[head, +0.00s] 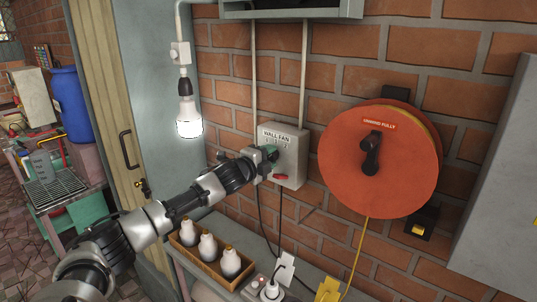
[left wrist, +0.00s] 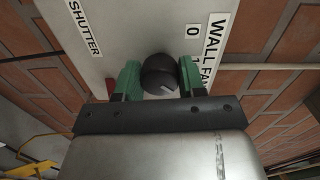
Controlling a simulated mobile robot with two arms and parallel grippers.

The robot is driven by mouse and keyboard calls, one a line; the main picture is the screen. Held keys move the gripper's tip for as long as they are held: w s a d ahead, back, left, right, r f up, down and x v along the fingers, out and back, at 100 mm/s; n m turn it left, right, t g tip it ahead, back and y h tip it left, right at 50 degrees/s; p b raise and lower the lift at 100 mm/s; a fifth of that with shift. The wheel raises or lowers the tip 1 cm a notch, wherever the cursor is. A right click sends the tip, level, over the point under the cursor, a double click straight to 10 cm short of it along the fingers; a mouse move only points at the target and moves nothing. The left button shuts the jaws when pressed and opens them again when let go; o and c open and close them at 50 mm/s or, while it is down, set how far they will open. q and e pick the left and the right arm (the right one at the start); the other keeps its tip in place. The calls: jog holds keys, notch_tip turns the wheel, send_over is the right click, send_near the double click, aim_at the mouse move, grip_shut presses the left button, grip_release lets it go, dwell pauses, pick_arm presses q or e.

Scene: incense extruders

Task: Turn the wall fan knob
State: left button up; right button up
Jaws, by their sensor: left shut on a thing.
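The wall fan control box (head: 291,140) is a grey box on the brick wall, labelled "WALL FAN" with number marks. My left gripper (head: 268,154) is at the front of the box. In the left wrist view, the black round knob (left wrist: 158,73) with a pale pointer line sits between the green fingers of my left gripper (left wrist: 158,80). The gripper is shut on the knob. The wrist view also shows the "WALL FAN" label (left wrist: 214,45) and a "SHUTTER" label (left wrist: 84,27). A red handle (head: 281,177) is low on the box. My right gripper is not in view.
A large orange cable reel (head: 378,160) hangs on the wall to the right. A lit bulb (head: 188,115) hangs to the left. A blue barrel (head: 70,103) and a door (head: 118,90) are further left.

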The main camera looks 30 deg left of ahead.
pick_arm(q)
jog(key=shift+f+m, duration=0.1)
jog(key=shift+m, duration=0.2)
dwell(0.4)
jog(key=o, duration=0.9)
jog(key=shift+s, duration=0.1)
jog(key=shift+s+a+r+b, duration=0.15)
jog(key=shift+s+b, duration=0.75)
jog(key=shift+s, duration=0.85)
jog(key=shift+s+a+b, duration=0.1)
jog(key=shift+s+b, duration=0.85)
jog(key=shift+s, duration=0.85)
jog(key=shift+s+a+r+b, duration=0.15)
jog(key=shift+s+b, duration=0.75)
jog(key=shift+s, duration=0.85)
jog(key=shift+f, duration=0.15)
